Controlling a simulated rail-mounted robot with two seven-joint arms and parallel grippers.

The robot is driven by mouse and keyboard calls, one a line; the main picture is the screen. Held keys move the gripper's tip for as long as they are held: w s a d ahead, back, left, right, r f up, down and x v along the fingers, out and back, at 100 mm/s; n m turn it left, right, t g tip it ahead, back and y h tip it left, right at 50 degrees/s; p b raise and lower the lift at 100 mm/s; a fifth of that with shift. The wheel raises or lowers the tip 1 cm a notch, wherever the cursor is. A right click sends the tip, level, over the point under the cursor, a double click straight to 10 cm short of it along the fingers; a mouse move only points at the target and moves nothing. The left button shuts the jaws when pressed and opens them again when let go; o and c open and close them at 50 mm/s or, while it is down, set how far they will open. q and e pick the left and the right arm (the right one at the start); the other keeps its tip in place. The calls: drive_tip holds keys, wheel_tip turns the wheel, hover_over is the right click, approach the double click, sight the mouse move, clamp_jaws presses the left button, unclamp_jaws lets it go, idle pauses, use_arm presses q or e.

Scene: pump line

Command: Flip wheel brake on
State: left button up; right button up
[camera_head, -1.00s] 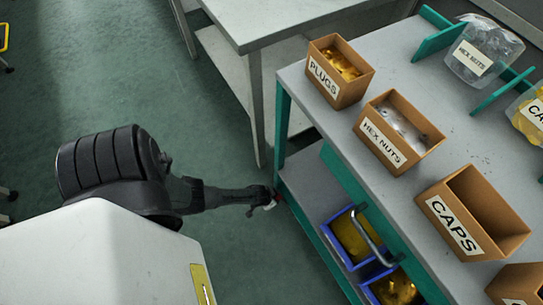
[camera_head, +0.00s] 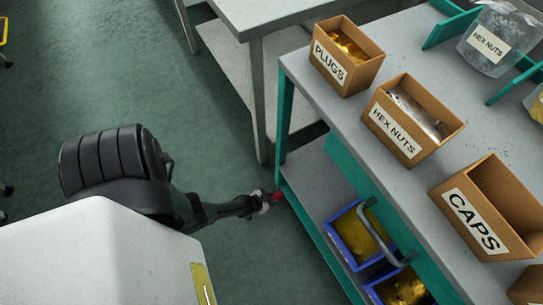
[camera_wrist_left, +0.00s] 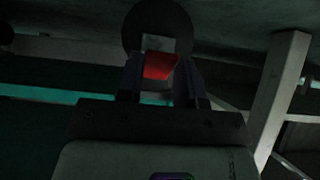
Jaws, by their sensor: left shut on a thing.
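The red brake lever (camera_wrist_left: 160,66) shows in the left wrist view, against a dark round caster wheel (camera_wrist_left: 132,28). My left gripper (camera_wrist_left: 160,80) has one finger on each side of the lever and is shut on it. In the head view my left gripper (camera_head: 262,202) is low at the near left corner of the teal and grey cart (camera_head: 305,180). A bit of the red lever (camera_head: 277,196) shows at its tip. The wheel is hidden in the head view. The lever's exact tilt is hard to tell. My right gripper is in neither view.
Boxes labelled plugs (camera_head: 346,58), hex nuts (camera_head: 412,120) and caps (camera_head: 490,208) stand on the cart top. Blue bins (camera_head: 352,240) sit on its lower shelf, near a grey handle (camera_head: 375,225). A grey table (camera_head: 255,22) stands behind. Green floor (camera_head: 100,70) is open at left.

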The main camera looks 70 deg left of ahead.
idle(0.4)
use_arm(q)
drive_tip(key=o, duration=0.9)
drive_tip(key=shift+o, duration=0.2)
drive_tip(key=shift+s+r+p, duration=0.35)
drive_tip(key=shift+r+p, duration=0.1)
drive_tip(key=shift+p, duration=0.1)
drive_tip(key=p+v, duration=0.8)
drive_tip(key=v, duration=0.4)
drive_tip(key=shift+s, duration=0.45)
drive_tip(key=shift+f, duration=0.1)
